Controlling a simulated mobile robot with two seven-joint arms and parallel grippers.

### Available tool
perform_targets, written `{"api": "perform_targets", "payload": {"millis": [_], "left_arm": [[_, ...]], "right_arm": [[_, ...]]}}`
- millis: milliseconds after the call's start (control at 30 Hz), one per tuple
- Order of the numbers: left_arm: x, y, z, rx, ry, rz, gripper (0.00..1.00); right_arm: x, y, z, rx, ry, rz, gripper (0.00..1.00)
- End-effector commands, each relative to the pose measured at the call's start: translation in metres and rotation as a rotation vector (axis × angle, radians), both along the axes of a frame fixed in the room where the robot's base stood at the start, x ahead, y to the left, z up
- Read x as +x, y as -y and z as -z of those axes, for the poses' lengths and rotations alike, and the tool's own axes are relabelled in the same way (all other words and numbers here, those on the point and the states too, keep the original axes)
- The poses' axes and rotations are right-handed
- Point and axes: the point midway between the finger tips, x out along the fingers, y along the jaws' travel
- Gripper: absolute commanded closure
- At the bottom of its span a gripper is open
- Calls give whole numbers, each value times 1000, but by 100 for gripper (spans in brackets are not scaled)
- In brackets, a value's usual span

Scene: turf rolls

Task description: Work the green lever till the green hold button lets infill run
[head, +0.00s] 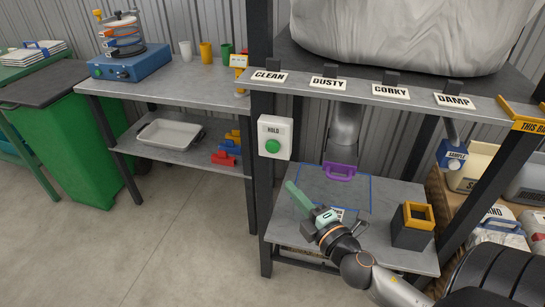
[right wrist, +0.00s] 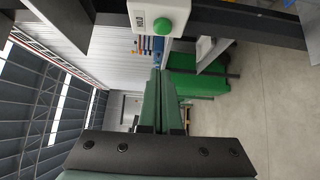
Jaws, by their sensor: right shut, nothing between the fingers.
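The green hold button (head: 272,146) sits on a white box marked HOLD (head: 275,127), fixed to the dark post of the rack. It also shows at the top of the right wrist view (right wrist: 163,25). My right gripper (head: 291,187) has long green fingers, shut together with nothing between them. It is below and slightly right of the hold box, apart from it, over the rack's lower shelf. Its fingers point up and left in the head view. I cannot make out a green lever in either view. My left gripper is not in view.
A purple handle (head: 338,172) is at the foot of a grey chute (head: 346,125). A dark box with a yellow rim (head: 413,222) stands on the lower shelf (head: 395,195). Signs such as CLEAN (head: 269,77) line the upper shelf.

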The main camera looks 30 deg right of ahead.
Motion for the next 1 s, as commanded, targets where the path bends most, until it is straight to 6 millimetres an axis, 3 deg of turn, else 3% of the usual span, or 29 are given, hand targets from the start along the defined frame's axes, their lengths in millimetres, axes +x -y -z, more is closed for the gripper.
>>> {"api": "perform_targets", "payload": {"millis": [267,833,1000], "left_arm": [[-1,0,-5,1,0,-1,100],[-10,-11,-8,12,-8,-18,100],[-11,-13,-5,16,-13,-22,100]], "right_arm": [[16,1,-2,2,1,0,100],[102,8,-2,2,1,1,100],[117,29,1,1,-1,2,100]]}}
